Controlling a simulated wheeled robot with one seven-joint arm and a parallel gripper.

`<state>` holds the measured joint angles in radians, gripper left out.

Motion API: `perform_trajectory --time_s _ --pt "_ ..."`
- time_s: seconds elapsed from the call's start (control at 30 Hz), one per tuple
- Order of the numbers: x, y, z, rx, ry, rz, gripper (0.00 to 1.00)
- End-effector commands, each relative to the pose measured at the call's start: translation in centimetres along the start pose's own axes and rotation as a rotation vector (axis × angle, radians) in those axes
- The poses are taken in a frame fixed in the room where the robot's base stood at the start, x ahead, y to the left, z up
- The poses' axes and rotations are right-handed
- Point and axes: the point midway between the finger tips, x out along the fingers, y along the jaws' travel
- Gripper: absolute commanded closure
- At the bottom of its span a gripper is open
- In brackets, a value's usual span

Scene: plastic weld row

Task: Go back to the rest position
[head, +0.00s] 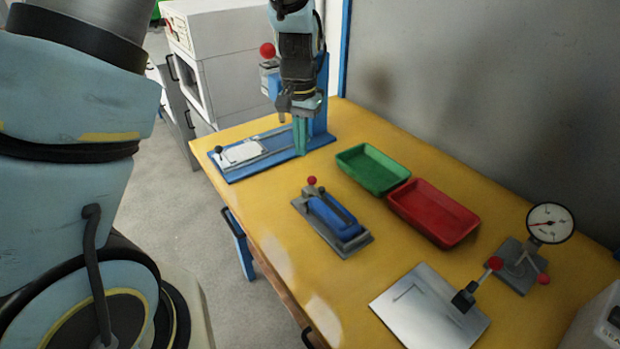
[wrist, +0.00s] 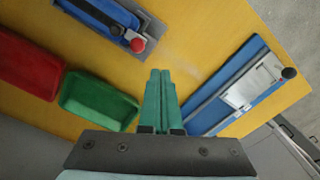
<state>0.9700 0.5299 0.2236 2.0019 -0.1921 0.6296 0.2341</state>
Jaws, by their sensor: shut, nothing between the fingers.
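My gripper (wrist: 158,88) is shut and empty, its two green fingers pressed together in the wrist view. In the head view my gripper (head: 301,135) hangs from the arm at the back of the yellow table (head: 265,205), in front of the blue press stand. The fingers point down. In the wrist view bare yellow table shows beyond the fingertips. I cannot tell from these views how high the fingertips are above the table.
The blue press (head: 322,125) with a white plate on its base (head: 240,152) stands close by. A green tray (head: 372,168), a red tray (head: 433,212), a blue clamp fixture (head: 333,217), a metal plate (head: 430,308) and a dial gauge (head: 550,223) stand on the table. A wall rises behind.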

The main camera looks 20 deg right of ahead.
Motion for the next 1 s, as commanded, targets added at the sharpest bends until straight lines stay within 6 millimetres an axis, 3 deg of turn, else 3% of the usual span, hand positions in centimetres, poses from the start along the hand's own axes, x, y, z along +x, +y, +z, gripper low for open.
perform_trajectory --time_s 0.3,0.47,0.7,0.83,1.0 --pt "-0.1 -0.4 0.2 -0.009 0.002 0.000 1.00" --pt "-1.2 -4.0 2.5 -0.105 0.016 0.007 1.00" --pt "-4.0 -12.4 11.1 -0.386 0.067 0.006 1.00" --pt "-5.1 -15.2 16.4 -0.532 0.095 -0.008 1.00" --pt "-5.8 -17.0 22.0 -0.677 0.121 -0.032 1.00"
